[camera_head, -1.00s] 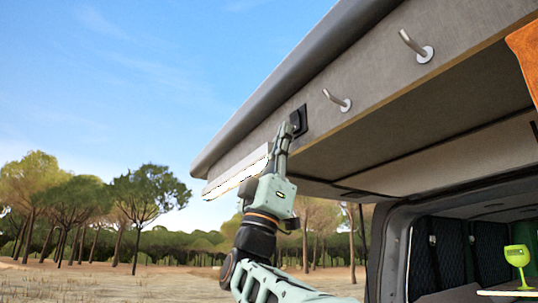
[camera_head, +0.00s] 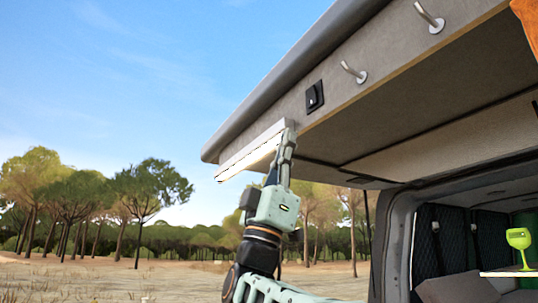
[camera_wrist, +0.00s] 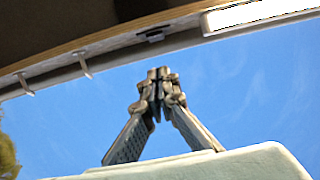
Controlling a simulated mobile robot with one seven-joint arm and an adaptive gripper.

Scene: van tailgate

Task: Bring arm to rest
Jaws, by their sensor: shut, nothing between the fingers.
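My gripper (camera_head: 287,140) is raised below the open tailgate, in front of the right end of the lit lamp bar (camera_head: 250,155) in the head view. In the wrist view my gripper (camera_wrist: 158,74) is shut with its fingertips together and empty, seen against blue sky. My pale green arm rises from the bottom of the head view and stands nearly upright. A black switch (camera_head: 314,96) is on the tailgate edge, to the upper right of my fingertips and apart from them in the head view.
Two metal hooks, one nearer the switch (camera_head: 354,72) and one higher (camera_head: 430,17), stick out of the tailgate. An orange cloth (camera_head: 526,22) hangs at the top right. Open sky lies to the left.

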